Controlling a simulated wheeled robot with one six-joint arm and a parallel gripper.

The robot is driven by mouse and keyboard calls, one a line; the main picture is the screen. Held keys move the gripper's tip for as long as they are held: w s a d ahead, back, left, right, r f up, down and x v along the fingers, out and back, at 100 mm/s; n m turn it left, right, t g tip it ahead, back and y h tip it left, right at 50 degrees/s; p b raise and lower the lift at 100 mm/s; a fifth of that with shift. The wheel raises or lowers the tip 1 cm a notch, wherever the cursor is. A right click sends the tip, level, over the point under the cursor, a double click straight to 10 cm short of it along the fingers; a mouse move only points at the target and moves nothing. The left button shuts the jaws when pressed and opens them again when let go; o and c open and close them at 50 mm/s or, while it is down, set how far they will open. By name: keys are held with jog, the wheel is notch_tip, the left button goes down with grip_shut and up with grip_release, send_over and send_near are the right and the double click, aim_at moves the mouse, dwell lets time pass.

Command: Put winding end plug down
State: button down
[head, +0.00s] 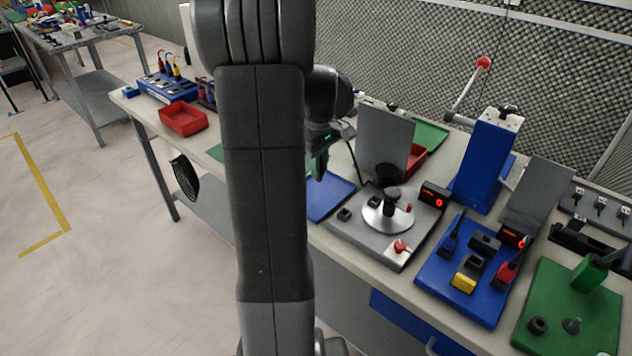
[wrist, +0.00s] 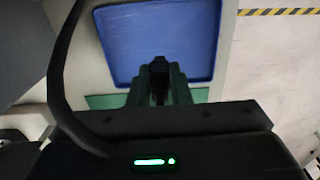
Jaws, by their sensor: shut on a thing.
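My gripper (head: 318,165) is over the bench beside a blue tray (head: 332,198), partly hidden behind my own arm in the head view. In the wrist view its greenish fingers (wrist: 160,90) are shut on a small dark piece, the winding end plug (wrist: 159,68). The plug shows against the blue tray (wrist: 125,45); I cannot tell its height above the surface. The visible part of the tray is empty. In the head view the plug cannot be made out.
A grey station (head: 345,228) with a round metal disc (head: 375,219) stands right of the blue tray. A red bin (head: 183,119) sits at the left. A blue press (head: 482,165) and a blue fixture board (head: 440,275) stand farther right. A cable (wrist: 62,75) crosses the wrist view.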

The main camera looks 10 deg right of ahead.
aim_at(319, 180)
jog(key=shift+f, duration=2.25)
jog(key=shift+f, duration=0.15)
jog(key=c, duration=1.3)
grip_release()
jog(key=shift+c, duration=0.2)
notch_tip(319, 180, up, 12)
jog(key=shift+r, duration=0.2)
